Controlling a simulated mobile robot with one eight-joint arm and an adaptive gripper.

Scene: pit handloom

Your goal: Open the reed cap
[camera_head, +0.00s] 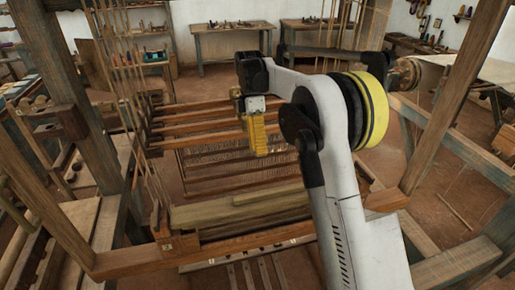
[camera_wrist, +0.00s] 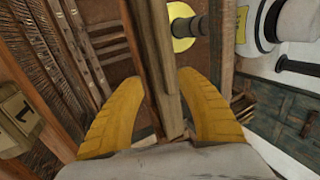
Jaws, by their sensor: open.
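My gripper (camera_head: 259,150) has yellow fingers and points down over the loom, beside the right part of its stacked horizontal wooden bars. In the wrist view my gripper (camera_wrist: 160,85) is open, its two curved fingers spread apart. A long wooden bar (camera_wrist: 148,45) runs between the fingers in that view; I cannot tell whether it touches them or how far below it is. I cannot tell for sure which bar is the reed cap. The bars (camera_head: 190,128) lie above a thread-filled reed-like panel (camera_head: 215,160). My arm hides part of the loom's right side.
Pale wooden beams (camera_head: 235,212) lie across the loom's front. Upright posts (camera_head: 65,80) and a slanted post (camera_head: 450,90) frame it. Vertical cords (camera_head: 125,60) hang at the left. A workbench (camera_head: 225,30) stands at the back, with open floor before it.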

